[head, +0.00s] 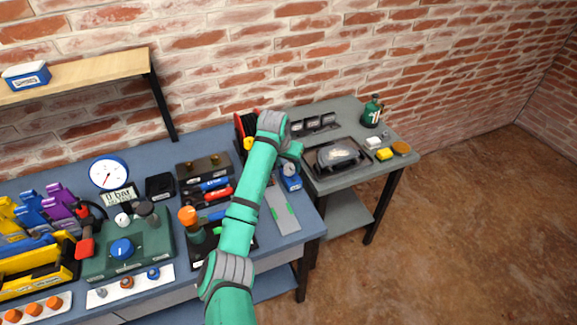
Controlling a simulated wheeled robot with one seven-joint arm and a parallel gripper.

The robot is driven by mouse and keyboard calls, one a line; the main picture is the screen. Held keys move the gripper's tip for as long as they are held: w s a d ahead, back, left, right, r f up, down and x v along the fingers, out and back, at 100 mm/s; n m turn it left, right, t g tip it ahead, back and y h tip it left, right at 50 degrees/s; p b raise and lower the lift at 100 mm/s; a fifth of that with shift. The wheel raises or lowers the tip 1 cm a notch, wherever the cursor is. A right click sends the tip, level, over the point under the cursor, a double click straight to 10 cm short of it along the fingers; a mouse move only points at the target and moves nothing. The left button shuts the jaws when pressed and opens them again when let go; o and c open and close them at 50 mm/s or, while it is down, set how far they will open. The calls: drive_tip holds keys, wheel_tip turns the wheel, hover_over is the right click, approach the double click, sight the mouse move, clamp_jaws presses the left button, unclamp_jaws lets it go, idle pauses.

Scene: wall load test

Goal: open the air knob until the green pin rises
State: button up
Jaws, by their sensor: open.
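A green box (156,250) stands at the left of the blue bench, with a round blue knob (121,249) on its front that looks like the air knob. A small light round part (122,220) and a dark knob (145,209) are on its top. A white dial gauge (108,173) stands behind it, above a display (118,196) that seems to read 0 bar. I cannot make out a green pin. My teal arm reaches up over the bench, right of the green box. Its end bends down at the bench's far right; my gripper's fingers are not visible, and my arm is well apart from the knob.
Yellow, blue and purple tools (40,210) crowd the left. A red-handled tool (85,245) stands beside the green box. An orange-topped bottle (190,222) stands between box and arm. A strip with small knobs (127,285) lies in front. A grey side table (345,170) is at right.

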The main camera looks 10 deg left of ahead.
drive_tip(key=shift+x, duration=1)
drive_tip(key=c, duration=1)
drive_tip(key=shift+c, duration=0.2)
